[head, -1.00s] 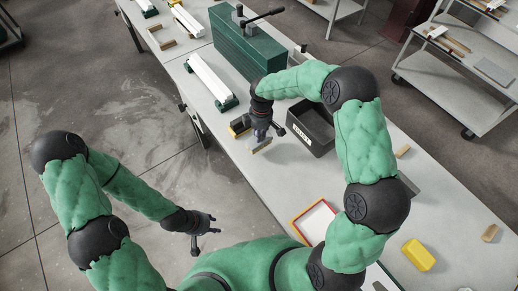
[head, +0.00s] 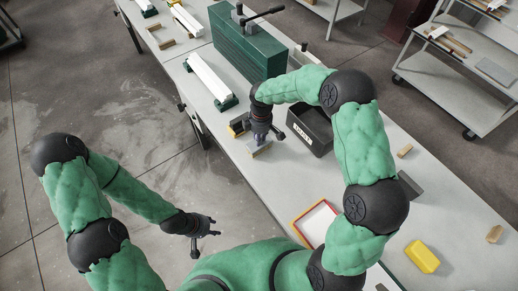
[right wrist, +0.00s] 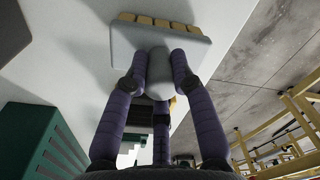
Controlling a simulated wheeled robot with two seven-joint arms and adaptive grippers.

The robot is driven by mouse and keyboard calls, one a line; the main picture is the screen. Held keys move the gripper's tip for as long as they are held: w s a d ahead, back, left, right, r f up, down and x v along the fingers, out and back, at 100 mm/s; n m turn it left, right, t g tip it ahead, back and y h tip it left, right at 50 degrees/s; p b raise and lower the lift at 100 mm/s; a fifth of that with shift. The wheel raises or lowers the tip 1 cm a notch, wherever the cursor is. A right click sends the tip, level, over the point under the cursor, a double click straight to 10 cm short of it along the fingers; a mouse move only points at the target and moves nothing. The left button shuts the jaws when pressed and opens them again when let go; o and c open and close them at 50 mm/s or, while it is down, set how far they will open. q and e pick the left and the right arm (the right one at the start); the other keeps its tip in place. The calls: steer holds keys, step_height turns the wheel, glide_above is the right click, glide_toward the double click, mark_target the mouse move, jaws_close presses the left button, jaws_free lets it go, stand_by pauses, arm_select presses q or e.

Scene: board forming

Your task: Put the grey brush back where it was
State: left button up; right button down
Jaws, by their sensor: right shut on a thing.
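My right gripper (head: 260,140) is shut on the grey brush (head: 262,151) over the bench, left of a black labelled bin. In the right wrist view the fingers close around the brush's grey handle (right wrist: 158,85); its wide pale head (right wrist: 155,45) has tan bristles (right wrist: 160,22) along the far edge. I cannot tell whether the bristles touch the bench. My left gripper (head: 207,236) is open and empty, low in front of the bench, far from the brush.
The black bin (head: 322,148) stands right of the gripper. A yellow-and-black item (head: 236,129) lies just behind it. A green block fixture (head: 245,45) and white bar on green supports (head: 211,80) stand farther back. A red-and-yellow framed tray (head: 300,238) and yellow block (head: 421,257) lie nearer.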

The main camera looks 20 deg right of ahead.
steer(key=shift+f, duration=0.3)
steer(key=c, duration=0.6)
jaws_free()
steer(key=shift+c, duration=0.2)
steer(key=shift+r, duration=0.1)
step_height(320, 180, up, 12)
steer(key=shift+d, duration=0.25)
stand_by(0.5)
